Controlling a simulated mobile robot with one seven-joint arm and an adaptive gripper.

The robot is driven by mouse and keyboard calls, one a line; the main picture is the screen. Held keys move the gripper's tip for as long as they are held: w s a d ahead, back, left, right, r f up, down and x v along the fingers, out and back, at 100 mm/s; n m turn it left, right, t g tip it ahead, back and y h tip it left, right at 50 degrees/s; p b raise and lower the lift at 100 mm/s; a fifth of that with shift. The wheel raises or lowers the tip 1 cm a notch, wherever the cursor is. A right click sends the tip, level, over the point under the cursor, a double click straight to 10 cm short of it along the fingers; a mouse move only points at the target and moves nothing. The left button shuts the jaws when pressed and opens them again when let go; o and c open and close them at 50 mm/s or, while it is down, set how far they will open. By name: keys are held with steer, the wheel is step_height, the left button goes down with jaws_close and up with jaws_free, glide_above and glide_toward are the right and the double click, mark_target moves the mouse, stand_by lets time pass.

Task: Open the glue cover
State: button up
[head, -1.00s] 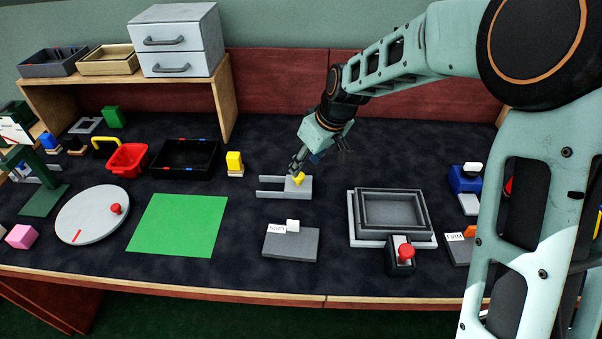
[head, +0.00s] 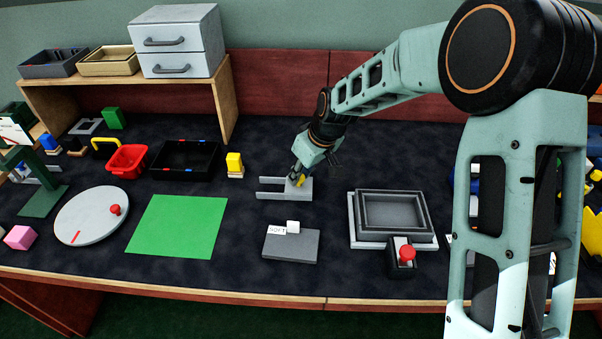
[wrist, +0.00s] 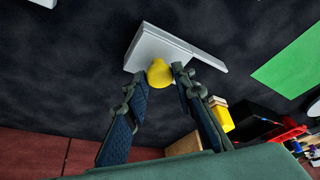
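A light grey flat piece with a yellow knob, seemingly the glue cover (head: 304,185), sits at the right end of a pair of grey rails (head: 270,195) in the head view. The yellow knob (wrist: 160,73) shows clearly in the wrist view. My gripper (head: 297,178) is over the knob, pointing down at it. In the wrist view my gripper (wrist: 160,76) has its fingers apart, with the knob between or just beyond the tips. A small gap seems to remain at the left finger. The fingers partly hide the knob in the head view.
A grey block with a "SOFT" label (head: 290,248) lies in front of the rails. A grey square tray (head: 350,215) and a red button (head: 407,253) are to the right.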

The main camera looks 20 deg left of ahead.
jaws_close()
steer(key=a, duration=0.2)
steer(key=s+a, duration=0.1)
steer(key=a, duration=0.4)
steer(key=shift+s+a+b, duration=0.25)
steer(key=shift+s+b, duration=0.1)
steer(key=shift+s, duration=0.05)
steer(key=o, duration=0.9)
jaws_free()
